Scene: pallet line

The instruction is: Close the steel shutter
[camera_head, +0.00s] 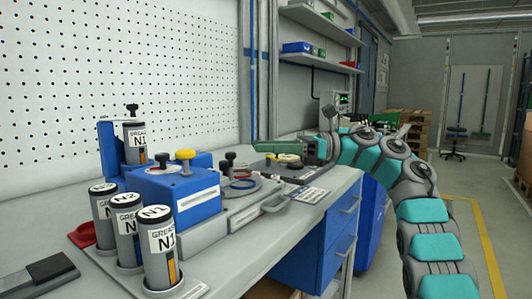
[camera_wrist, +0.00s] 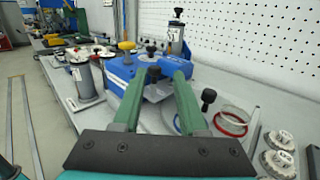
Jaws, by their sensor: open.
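My gripper (camera_wrist: 156,76) is open, its two green fingers apart. In the wrist view a small steel plate (camera_wrist: 157,94) and a dark knob show between and just beyond the fingertips; I cannot tell whether they touch. I cannot tell for sure which part is the steel shutter. In the head view my gripper (camera_head: 312,149) is over the far part of the bench. Nearer, a grey steel unit (camera_head: 248,207) with a front handle carries round dishes, a red ring and a black knob (camera_head: 230,158). A blue box (camera_head: 178,194) with a yellow knob stands beside it.
Several grease cartridges (camera_head: 159,247) stand upright in a holder at the bench's near left. A dark flat plate (camera_head: 38,275) lies at the near edge. A pegboard (camera_head: 110,70) backs the bench. Open floor (camera_head: 470,220) lies to the right.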

